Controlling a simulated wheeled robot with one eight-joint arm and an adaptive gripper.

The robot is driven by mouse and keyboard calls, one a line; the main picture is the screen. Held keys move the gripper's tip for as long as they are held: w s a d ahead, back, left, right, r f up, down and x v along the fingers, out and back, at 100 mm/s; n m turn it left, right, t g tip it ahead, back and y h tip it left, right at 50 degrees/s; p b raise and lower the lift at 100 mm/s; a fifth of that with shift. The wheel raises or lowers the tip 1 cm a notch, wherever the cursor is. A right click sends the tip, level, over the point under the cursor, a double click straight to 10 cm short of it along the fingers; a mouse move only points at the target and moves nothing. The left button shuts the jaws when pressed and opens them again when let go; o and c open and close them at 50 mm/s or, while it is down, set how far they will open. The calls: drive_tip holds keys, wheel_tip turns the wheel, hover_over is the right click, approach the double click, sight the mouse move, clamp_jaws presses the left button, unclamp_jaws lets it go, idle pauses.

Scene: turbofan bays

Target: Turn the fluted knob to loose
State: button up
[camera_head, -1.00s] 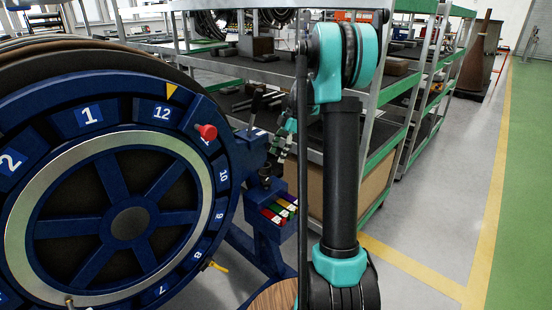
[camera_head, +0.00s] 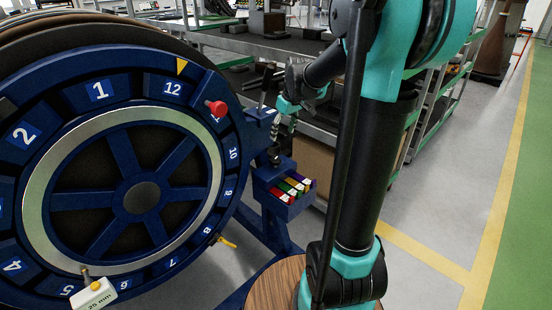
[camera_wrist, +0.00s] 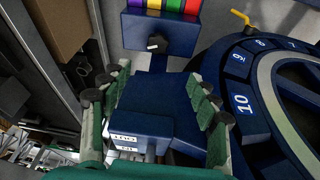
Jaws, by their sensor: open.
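A small black knob (camera_wrist: 157,43) with a white mark shows in the wrist view, on the blue housing below the row of coloured blocks. It is probably the fluted knob, but its fluting is too small to make out. My gripper (camera_wrist: 161,98) is open and empty, with its green-backed fingers on either side of the blue housing (camera_wrist: 155,90). The knob lies beyond the fingertips, roughly in line with the gap, and looks apart from them.
A large blue wheel (camera_head: 105,92) with numbered plates and a red knob (camera_head: 216,108) stands close at left. Coloured blocks (camera_head: 290,188) sit on the stand. A yellow lever (camera_head: 227,241) juts from the rim, and a 25 mm tag (camera_head: 93,294) hangs low. Shelving (camera_head: 240,38) stands behind.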

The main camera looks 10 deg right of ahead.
sight(275, 160)
drive_tip(key=w+f+m, duration=0.1)
drive_tip(key=f, duration=0.4)
drive_tip(key=w+a+f+m, duration=0.1)
drive_tip(key=w+f, duration=0.1)
drive_tip(key=f, duration=0.3)
drive_tip(key=w+f+m+t, duration=0.1)
drive_tip(key=f, duration=0.4)
drive_tip(key=shift+w+a+f+m+h, duration=0.1)
drive_tip(key=shift+w+a+m+h, duration=0.2)
drive_tip(key=shift+a+m, duration=0.1)
drive_tip(key=shift+c, duration=0.3)
drive_tip(key=c, duration=1.1)
drive_tip(key=shift+n, duration=0.8)
drive_tip(key=o, duration=1.2)
drive_tip(key=shift+c, duration=0.2)
